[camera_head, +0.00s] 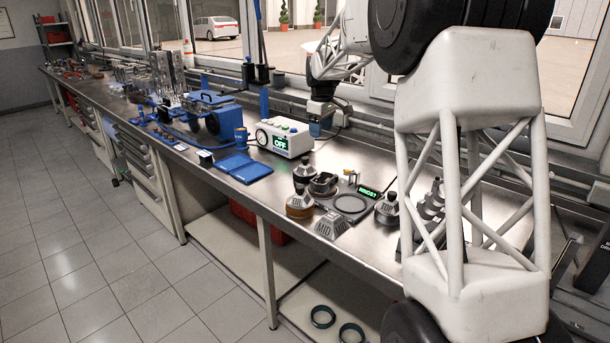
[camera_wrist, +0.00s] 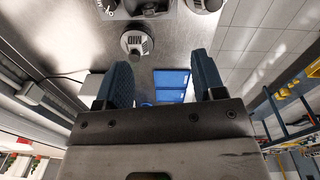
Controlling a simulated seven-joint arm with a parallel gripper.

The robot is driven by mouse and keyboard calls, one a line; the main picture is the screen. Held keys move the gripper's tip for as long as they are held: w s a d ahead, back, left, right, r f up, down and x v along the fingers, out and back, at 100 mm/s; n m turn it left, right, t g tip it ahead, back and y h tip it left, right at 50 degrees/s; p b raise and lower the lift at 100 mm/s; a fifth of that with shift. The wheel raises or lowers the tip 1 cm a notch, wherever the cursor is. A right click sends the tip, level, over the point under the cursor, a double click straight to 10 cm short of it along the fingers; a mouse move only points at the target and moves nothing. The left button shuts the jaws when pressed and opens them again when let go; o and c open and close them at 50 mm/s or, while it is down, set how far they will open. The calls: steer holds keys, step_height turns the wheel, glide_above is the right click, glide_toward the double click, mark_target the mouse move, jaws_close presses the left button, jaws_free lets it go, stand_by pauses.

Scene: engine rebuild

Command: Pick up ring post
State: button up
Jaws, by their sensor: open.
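I cannot tell for certain which piece is the ring post. A grey-topped round post marked "MID" (camera_wrist: 137,43) stands on the steel bench in the wrist view, beyond and between my fingers, nearer the left one. Similar dark posts with grey finned tops stand on the bench in the head view: one at the back left (camera_head: 303,171), one with a brownish body (camera_head: 300,204) and one at the right (camera_head: 387,209). My gripper (camera_wrist: 163,80) is open, with blue padded fingers apart and nothing between them. In the head view my gripper (camera_head: 320,128) hangs above the bench behind the white box.
A white box with a green "OFF" display (camera_head: 284,138) stands left of the posts. Blue flat trays (camera_head: 243,168) lie beside it. A flat dark ring (camera_head: 351,203), a grey slanted block (camera_head: 331,226) and a small green display (camera_head: 368,192) sit among the posts.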

mark_target(305, 158)
steer(key=w+a+f+n, duration=0.1)
steer(key=w+f, duration=0.2)
steer(key=w, duration=0.2)
steer(key=w+a+f+n, duration=0.1)
steer(key=w+a+f, duration=0.1)
steer(key=w+f, duration=0.2)
steer(key=w+a+f+n, duration=0.1)
steer(key=w+f, duration=0.3)
steer(key=w, duration=0.2)
steer(key=shift+w+a+g, duration=0.2)
steer(key=shift+a+g, duration=0.1)
steer(key=shift+a, duration=0.05)
steer(key=shift+f, duration=0.15)
steer(key=shift+f, duration=1.2)
steer(key=shift+f, duration=0.1)
steer(key=shift+w+d+f, duration=0.1)
steer(key=shift+d+f, duration=0.05)
steer(key=shift+f, duration=2.35)
jaws_close()
